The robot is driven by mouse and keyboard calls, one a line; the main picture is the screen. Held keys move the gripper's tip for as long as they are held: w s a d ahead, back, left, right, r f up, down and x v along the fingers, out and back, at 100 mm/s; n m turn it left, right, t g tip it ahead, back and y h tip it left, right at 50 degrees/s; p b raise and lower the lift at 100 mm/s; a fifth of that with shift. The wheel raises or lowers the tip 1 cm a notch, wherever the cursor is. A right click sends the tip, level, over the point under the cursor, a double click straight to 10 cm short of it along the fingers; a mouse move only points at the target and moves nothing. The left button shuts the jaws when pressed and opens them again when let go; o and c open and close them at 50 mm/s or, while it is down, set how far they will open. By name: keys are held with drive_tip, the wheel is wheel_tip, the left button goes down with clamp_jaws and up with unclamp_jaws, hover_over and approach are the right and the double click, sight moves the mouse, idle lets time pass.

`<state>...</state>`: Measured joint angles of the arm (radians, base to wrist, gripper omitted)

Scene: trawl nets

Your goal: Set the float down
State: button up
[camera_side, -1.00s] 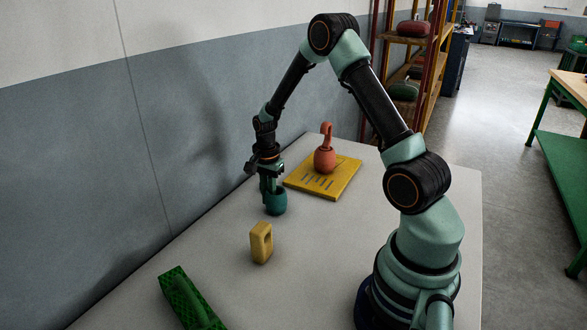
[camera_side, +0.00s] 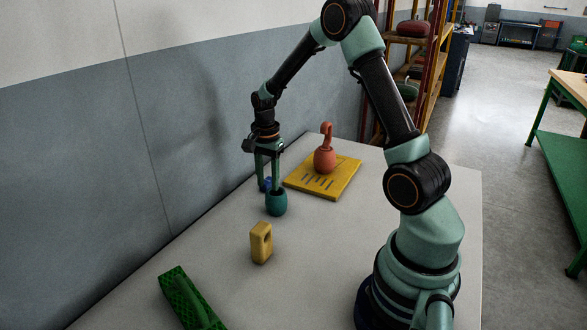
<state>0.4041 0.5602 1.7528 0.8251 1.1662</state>
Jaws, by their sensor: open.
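A teal rounded float (camera_side: 277,204) stands upright on the grey table, near its wall-side edge. My gripper (camera_side: 268,186) is open, pointing down, with its two fingers apart at the float's top. The right finger overlaps the float's top in this view; I cannot tell whether it touches. A small blue thing (camera_side: 266,184) shows between the fingers, mostly hidden, so I cannot tell what it is. An orange-red float-like piece with a looped top (camera_side: 325,158) stands on a yellow board (camera_side: 339,187) to the right.
A yellow block with a hole (camera_side: 261,243) stands in front of the teal float. A green textured piece (camera_side: 188,298) lies at the front left. The grey wall (camera_side: 80,190) runs close along the table's left side. The table (camera_side: 320,265) is clear at front centre.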

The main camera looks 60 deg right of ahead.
wheel_tip(320, 180, up, 6)
drive_tip(key=shift+r, duration=0.1)
drive_tip(key=s+a+r+n+t, duration=0.2)
drive_tip(key=s+a+r+n, duration=0.4)
drive_tip(key=a+n, duration=0.2)
drive_tip(key=s+a+r+n+t, duration=0.3)
drive_tip(key=s+a+r+n, duration=0.2)
drive_tip(key=a+n, duration=0.4)
drive_tip(key=shift+s+r+n+t, duration=0.3)
drive_tip(key=shift+s+r+n, duration=0.1)
drive_tip(key=shift+n, duration=0.1)
